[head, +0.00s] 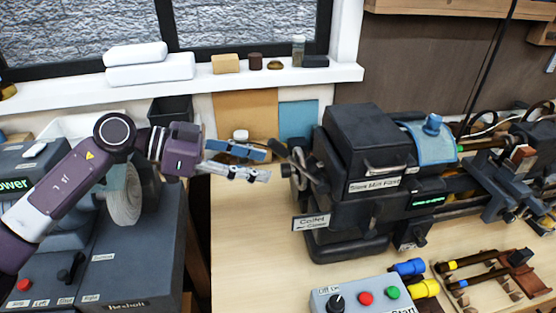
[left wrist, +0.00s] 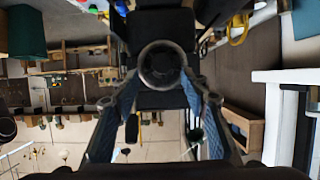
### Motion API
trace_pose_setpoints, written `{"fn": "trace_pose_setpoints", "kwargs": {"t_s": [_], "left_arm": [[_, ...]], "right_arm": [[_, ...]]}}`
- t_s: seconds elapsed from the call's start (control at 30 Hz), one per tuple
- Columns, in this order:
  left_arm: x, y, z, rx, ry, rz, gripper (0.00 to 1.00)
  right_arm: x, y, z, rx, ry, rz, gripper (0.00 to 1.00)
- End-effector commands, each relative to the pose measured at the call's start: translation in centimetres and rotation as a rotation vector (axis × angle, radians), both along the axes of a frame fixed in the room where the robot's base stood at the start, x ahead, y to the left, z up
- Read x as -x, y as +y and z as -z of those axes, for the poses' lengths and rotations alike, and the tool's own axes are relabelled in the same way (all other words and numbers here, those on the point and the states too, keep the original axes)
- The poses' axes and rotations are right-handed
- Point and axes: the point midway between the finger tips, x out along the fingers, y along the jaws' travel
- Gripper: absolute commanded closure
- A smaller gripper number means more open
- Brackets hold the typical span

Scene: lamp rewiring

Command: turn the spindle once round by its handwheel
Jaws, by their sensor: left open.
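The dark lathe headstock (head: 365,155) stands on the wooden bench. Its handwheel (head: 299,172) sticks out at its left end, with a handle rod beside it. My left gripper (head: 268,165) comes in from the left, its two fingers apart and pointing at the handwheel, with the tips just short of it in the head view. In the left wrist view the round dark rim of the handwheel (left wrist: 162,65) shows ahead, centred between the spread fingers of the gripper (left wrist: 160,88). I cannot tell whether any finger touches it. My right gripper is not in view.
A control box (head: 365,299) with a knob and buttons stands in front of the headstock. A tool rack (head: 487,277) lies to the right. A grinder with a pale wheel (head: 123,194) stands at left, under my left arm.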

Motion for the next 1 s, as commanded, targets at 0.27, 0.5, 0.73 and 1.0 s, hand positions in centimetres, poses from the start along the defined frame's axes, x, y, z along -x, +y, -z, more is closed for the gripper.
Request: {"fn": "trace_pose_setpoints", "kwargs": {"t_s": [0.27, 0.5, 0.73, 1.0], "left_arm": [[-0.8, -3.9, 1.4, 0.001, 0.002, 0.001, 0.59], [-1.0, -4.9, 2.1, -0.001, 0.001, 0.000, 0.59], [-1.0, -4.9, 2.1, -0.001, 0.001, 0.000, 0.64], [-1.0, -4.8, 2.1, -0.001, 0.001, -0.001, 0.94]], "right_arm": [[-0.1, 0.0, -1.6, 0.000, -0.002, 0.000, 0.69], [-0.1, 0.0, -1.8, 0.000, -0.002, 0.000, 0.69], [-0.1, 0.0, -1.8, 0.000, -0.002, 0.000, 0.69], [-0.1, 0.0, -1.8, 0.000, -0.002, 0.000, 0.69]]}}
